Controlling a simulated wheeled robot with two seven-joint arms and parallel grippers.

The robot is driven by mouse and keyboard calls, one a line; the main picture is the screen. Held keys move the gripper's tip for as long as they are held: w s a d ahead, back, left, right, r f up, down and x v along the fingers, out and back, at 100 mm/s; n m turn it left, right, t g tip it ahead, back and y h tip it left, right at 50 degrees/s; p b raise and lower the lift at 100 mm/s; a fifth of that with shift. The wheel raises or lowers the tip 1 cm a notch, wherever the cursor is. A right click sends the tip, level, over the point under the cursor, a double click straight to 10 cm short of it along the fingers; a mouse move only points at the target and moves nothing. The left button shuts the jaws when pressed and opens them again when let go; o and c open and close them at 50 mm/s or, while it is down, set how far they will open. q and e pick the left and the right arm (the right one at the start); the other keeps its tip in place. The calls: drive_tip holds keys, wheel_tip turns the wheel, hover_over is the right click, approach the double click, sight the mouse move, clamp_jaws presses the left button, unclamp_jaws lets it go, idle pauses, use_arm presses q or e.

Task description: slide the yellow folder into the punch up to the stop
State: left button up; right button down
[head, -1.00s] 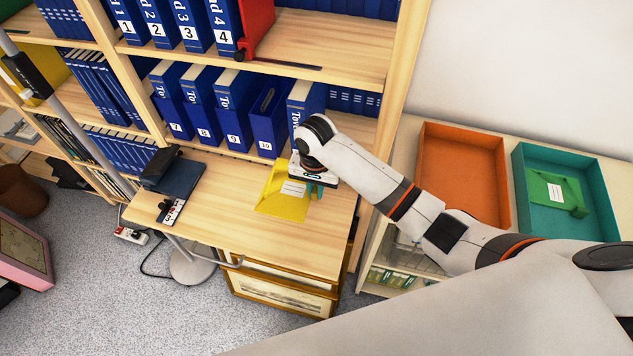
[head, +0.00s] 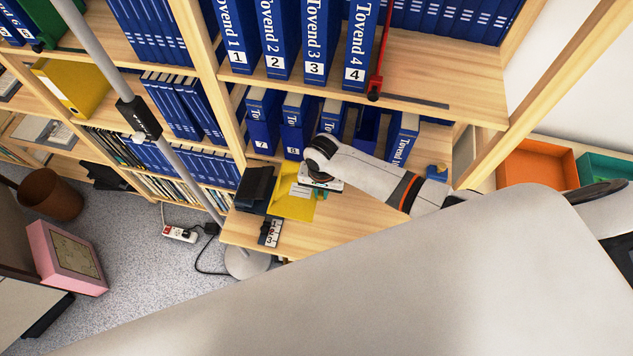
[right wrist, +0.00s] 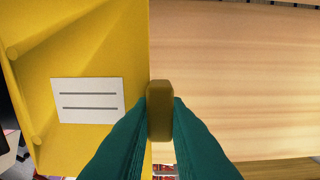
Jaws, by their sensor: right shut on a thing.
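The yellow folder (head: 293,203) is over the small wooden desktop in the head view, with its left edge right beside the dark punch (head: 255,188). I cannot tell whether that edge is inside the punch. My right gripper (head: 319,194) is shut on the folder's right edge. In the right wrist view the folder (right wrist: 75,60) spreads to the left with a white two-line label. The green fingers of the right gripper (right wrist: 160,112) close on its edge there. The punch's slot and stop are hidden. My left gripper is not in view.
A grey lamp pole (head: 180,150) rises left of the desk. Blue binders (head: 262,120) stand on the shelf behind. An orange tray (head: 537,165) is at the right. Bare desktop (head: 330,225) lies right of the folder.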

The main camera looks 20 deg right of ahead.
sight(308, 193)
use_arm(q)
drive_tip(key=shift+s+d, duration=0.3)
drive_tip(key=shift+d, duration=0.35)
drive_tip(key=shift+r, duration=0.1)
